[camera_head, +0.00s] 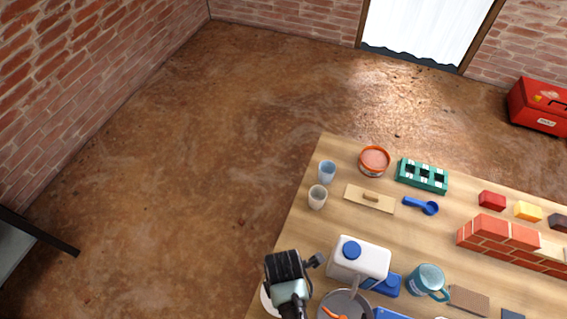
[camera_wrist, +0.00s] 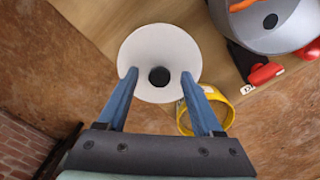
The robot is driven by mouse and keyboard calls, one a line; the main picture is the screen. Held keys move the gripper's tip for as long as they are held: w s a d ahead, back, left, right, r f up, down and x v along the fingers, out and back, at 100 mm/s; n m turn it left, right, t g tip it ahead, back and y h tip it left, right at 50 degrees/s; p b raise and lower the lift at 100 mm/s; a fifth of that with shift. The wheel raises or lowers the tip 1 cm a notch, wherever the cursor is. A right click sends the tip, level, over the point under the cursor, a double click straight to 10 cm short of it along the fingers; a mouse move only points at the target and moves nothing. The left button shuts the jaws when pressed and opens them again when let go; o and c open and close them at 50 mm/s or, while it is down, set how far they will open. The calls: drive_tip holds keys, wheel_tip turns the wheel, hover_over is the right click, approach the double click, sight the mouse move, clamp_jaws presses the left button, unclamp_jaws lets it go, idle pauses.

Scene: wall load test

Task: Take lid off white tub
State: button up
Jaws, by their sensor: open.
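A round white lid (camera_wrist: 135,50) with a dark knob (camera_wrist: 159,77) at its centre shows from above in the wrist view. It hides whatever of the white tub is below it. In the head view a white rim (camera_head: 267,300) shows at the table's near left edge, mostly covered by my arm. My gripper (camera_wrist: 160,76) is open, with its two blue fingers over the lid, one on each side of the knob. I cannot tell how high the fingertips are above the lid, and nothing is held between them.
A grey pan (camera_wrist: 290,38) with orange and red items stands close on the right in the wrist view. A yellow ring (camera_wrist: 224,98) lies by the right finger. A white canister (camera_head: 365,262) with a blue cap stands near my arm. Bare floor lies left of the table.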

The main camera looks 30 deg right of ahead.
clamp_jaws()
idle(0.3)
drive_tip(key=shift+r, duration=0.15)
